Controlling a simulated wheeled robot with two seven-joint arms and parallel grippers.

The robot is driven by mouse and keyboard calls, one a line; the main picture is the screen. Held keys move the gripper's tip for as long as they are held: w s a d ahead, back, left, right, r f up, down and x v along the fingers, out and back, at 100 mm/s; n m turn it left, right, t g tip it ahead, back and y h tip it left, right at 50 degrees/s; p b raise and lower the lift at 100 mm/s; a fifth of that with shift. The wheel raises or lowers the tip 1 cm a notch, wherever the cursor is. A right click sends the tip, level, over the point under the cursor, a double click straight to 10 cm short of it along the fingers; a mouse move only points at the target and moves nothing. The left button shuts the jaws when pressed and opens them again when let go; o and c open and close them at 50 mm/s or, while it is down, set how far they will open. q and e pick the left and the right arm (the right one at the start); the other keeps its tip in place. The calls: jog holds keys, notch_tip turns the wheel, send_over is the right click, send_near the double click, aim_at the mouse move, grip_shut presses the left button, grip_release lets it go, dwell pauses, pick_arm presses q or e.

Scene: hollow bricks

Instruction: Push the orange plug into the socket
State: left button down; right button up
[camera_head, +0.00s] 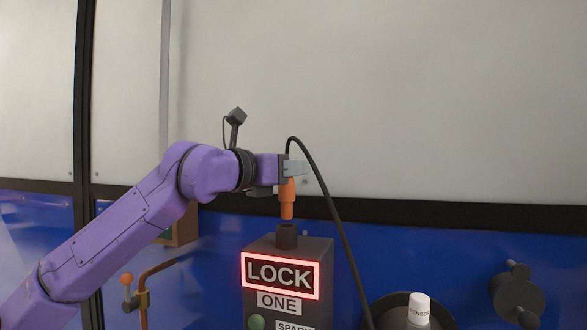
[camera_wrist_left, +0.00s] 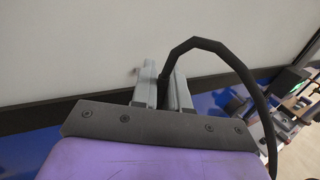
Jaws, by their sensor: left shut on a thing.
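The orange plug (camera_head: 287,200) hangs upright, tip down, from my left gripper (camera_head: 291,169), which is shut on its upper part. A black cable rises from the plug's top and loops down to the right. The dark round socket (camera_head: 286,236) stands on top of a dark grey box, directly below the plug. The plug's tip shows just above the socket's rim, with a small gap. In the left wrist view the gripper fingers (camera_wrist_left: 161,90) close around the cable end of the plug; its orange body is hidden there. My right gripper is not in view.
The grey box (camera_head: 318,258) carries a red-lit LOCK sign (camera_head: 280,275), a ONE label (camera_head: 279,303) and a green button (camera_head: 257,322). A white-capped sensor (camera_head: 419,308) and a dark knob (camera_head: 517,294) are to the right. A copper pipe with an orange-knobbed valve (camera_head: 127,279) is left.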

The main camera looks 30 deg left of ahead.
aim_at(293, 191)
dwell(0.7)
pick_arm(q)
jog(key=shift+f+b, duration=2.25)
jog(key=shift+b, duration=0.05)
jog(key=c, duration=1.1)
grip_release()
jog(key=shift+o, duration=0.2)
jog(key=b+v, duration=0.3)
jog(key=v, duration=0.7)
jog(key=shift+s, duration=0.25)
jog(key=shift+w, duration=0.1)
